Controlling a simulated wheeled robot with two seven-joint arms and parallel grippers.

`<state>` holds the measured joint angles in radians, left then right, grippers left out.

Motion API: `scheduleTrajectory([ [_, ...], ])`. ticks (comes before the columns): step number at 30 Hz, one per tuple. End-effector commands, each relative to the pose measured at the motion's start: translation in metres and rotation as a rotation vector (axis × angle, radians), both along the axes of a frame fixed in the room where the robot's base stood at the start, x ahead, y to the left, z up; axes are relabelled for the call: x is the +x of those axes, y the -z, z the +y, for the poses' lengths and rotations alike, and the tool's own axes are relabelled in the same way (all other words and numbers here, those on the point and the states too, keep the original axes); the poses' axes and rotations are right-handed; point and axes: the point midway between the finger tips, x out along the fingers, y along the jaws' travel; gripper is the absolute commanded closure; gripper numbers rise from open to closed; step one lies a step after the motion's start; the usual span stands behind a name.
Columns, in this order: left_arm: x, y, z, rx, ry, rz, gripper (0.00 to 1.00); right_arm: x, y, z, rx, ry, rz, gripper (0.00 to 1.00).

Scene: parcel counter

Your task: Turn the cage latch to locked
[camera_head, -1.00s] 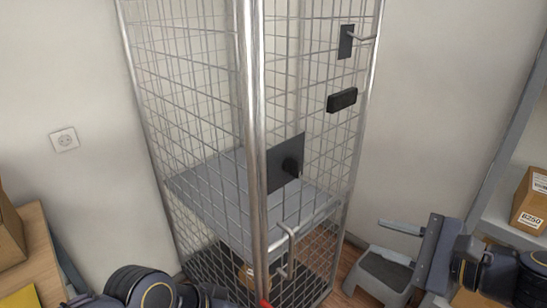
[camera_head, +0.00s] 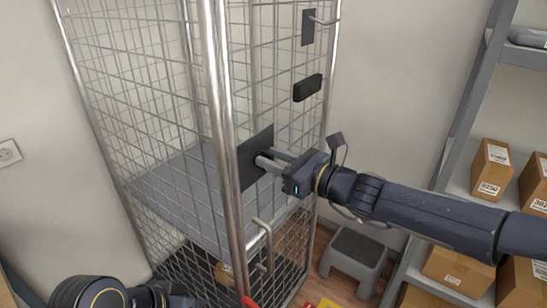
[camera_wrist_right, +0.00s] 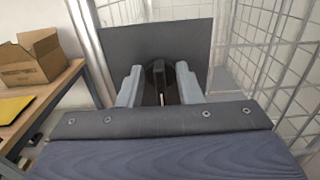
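The wire cage (camera_head: 215,100) stands in the middle of the head view. Its latch has a dark square plate (camera_head: 253,160) on the mesh front, which also shows in the right wrist view (camera_wrist_right: 155,38). The black latch knob (camera_wrist_right: 159,75) stands out from the plate, upright in the wrist view; the fingers hide it in the head view. My right gripper (camera_head: 276,160) reaches in from the right, its grey fingers apart on either side of the knob (camera_wrist_right: 159,88). I see no clear grip on it. My left arm shows at bottom left; its gripper is out of view.
A black box (camera_head: 307,88) and a dark plate with a hook (camera_head: 309,27) are higher on the cage. A bent metal handle (camera_head: 264,235) hangs below the latch. A grey step stool (camera_head: 355,255) and a shelf with cartons (camera_head: 491,168) stand to the right.

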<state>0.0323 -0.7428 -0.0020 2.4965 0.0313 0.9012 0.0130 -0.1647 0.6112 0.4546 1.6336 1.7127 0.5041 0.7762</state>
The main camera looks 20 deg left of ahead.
Motion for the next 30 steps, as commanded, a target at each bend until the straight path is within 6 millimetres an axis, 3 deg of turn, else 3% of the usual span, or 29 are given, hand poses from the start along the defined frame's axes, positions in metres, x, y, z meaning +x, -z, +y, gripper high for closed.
scheduleTrajectory([
  [8, 0.0, 0.0, 0.0, 0.0, 0.0, 0.0, 0.64, 0.001, 0.0, 0.002, -0.001, 0.0, -0.001, 0.68],
  [15, 0.0, 0.0, 0.0, 0.0, 0.0, 0.0, 0.64, 0.0, 0.0, 0.002, -0.001, 0.0, -0.001, 1.0],
  [23, 0.0, 0.001, 0.0, 0.0, 0.0, 0.0, 0.64, 0.0, 0.001, 0.001, -0.003, 0.0, -0.006, 1.0],
  [30, 0.0, 0.015, 0.0, 0.0, 0.0, 0.0, 0.64, 0.0, 0.004, 0.002, -0.027, 0.0, -0.075, 1.0],
])
